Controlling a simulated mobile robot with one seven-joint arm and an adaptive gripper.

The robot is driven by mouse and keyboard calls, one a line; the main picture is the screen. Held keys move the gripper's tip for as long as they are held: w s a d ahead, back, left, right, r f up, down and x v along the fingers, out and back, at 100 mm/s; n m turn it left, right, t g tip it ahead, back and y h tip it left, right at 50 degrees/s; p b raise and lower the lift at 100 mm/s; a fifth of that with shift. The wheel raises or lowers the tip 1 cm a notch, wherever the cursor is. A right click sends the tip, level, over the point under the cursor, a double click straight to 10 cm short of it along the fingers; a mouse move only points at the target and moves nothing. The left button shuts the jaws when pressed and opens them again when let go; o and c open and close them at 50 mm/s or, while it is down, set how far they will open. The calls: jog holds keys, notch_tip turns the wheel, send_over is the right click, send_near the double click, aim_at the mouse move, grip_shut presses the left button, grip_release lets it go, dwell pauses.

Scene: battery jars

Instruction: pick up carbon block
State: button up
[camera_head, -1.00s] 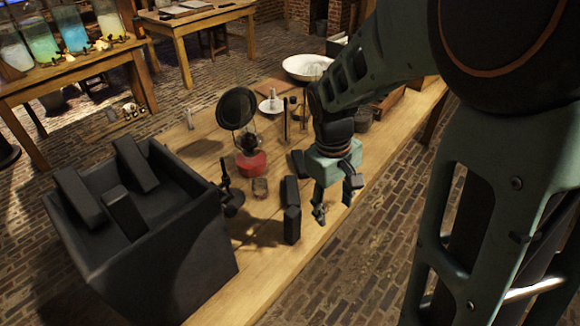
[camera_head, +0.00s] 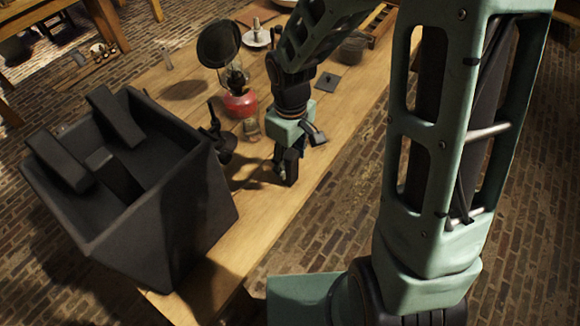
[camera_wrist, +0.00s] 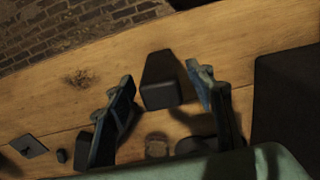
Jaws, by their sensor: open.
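A dark carbon block (camera_head: 291,168) stands on the wooden table near its front edge, partly hidden by my gripper in the head view. My gripper (camera_head: 296,158) is low over it, with a finger on either side as far as I can see. In the wrist view my gripper (camera_wrist: 161,76) is open, and the carbon block (camera_wrist: 160,92) lies between the two fingers, with gaps on both sides. Contact is not visible. Other dark blocks, such as one at the right (camera_head: 115,117), rest in the dark open-topped jar (camera_head: 185,225) at the left.
A red lamp (camera_head: 240,103) with a round dark disc (camera_head: 218,43) stands behind the block. A small glass (camera_head: 251,130) and a dark stand (camera_head: 222,150) are close by on the left. A flat dark plate (camera_head: 327,82) lies behind. The table's front right strip is clear.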

notch_tip(320, 180, down, 4)
jog(key=shift+f, duration=0.25)
jog(key=c, duration=1.3)
grip_shut()
jog(key=shift+a+r, duration=0.1)
jog(key=shift+r, duration=0.15)
